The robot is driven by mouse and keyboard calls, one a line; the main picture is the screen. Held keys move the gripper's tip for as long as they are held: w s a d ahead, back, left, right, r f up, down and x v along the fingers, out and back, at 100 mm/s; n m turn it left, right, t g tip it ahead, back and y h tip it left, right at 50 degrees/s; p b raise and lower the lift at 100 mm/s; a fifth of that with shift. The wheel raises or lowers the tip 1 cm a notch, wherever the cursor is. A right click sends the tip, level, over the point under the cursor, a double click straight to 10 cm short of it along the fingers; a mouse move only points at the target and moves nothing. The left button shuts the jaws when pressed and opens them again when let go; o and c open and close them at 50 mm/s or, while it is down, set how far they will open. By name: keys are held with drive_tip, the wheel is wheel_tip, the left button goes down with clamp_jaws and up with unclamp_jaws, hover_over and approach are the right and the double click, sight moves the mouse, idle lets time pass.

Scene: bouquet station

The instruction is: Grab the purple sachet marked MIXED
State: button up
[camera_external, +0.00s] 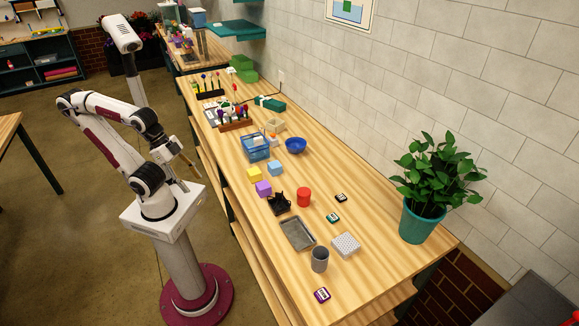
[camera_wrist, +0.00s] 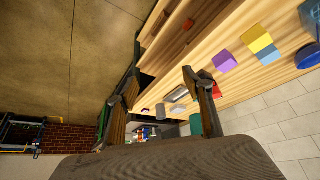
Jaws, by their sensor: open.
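The purple sachet (camera_external: 322,295) lies flat near the front edge of the long wooden table, at the near end. It has a pale label whose lettering is too small to read. My gripper (camera_external: 187,163) is open and empty, raised beside the table's left side and well away from the sachet. Its two spread fingers also show in the wrist view (camera_wrist: 160,97).
A grey cup (camera_external: 320,260) stands just behind the sachet, near a grey tray (camera_external: 297,234) and a white perforated box (camera_external: 345,245). A teal sachet (camera_external: 333,217) and a black sachet (camera_external: 341,197) lie farther back. A potted plant (camera_external: 423,220) stands right. Bare wood lies right of the purple sachet.

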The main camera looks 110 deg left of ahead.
drive_tip(key=shift+w, duration=0.1)
